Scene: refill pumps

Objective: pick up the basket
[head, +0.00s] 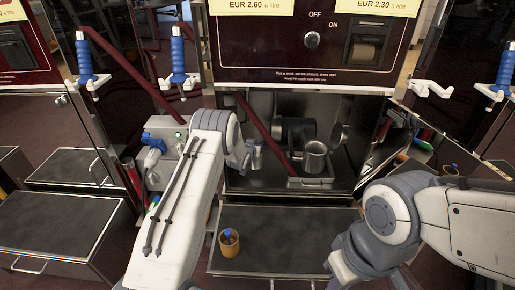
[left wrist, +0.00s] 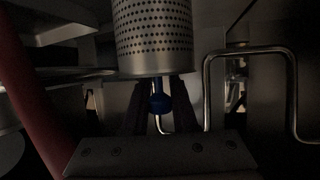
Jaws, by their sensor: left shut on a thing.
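The basket (left wrist: 153,35) is a perforated metal cylinder, large at the top of the left wrist view. A thin stem with a blue knob (left wrist: 160,104) joins its near end. The two dark fingers of my left gripper (left wrist: 160,92) are closed around this stem. In the head view my left gripper (head: 248,158) reaches into the steel bay, mostly hidden by its own wrist, and a small metal piece beside it may be the basket. My right gripper (head: 350,268) is low at the right, and its fingertips do not show clearly.
A metal cup (head: 314,158) stands in the bay by a dark red slanted bar (head: 265,130). Blue-handled tools (head: 178,55) hang on white hooks. The counter's right part is clear.

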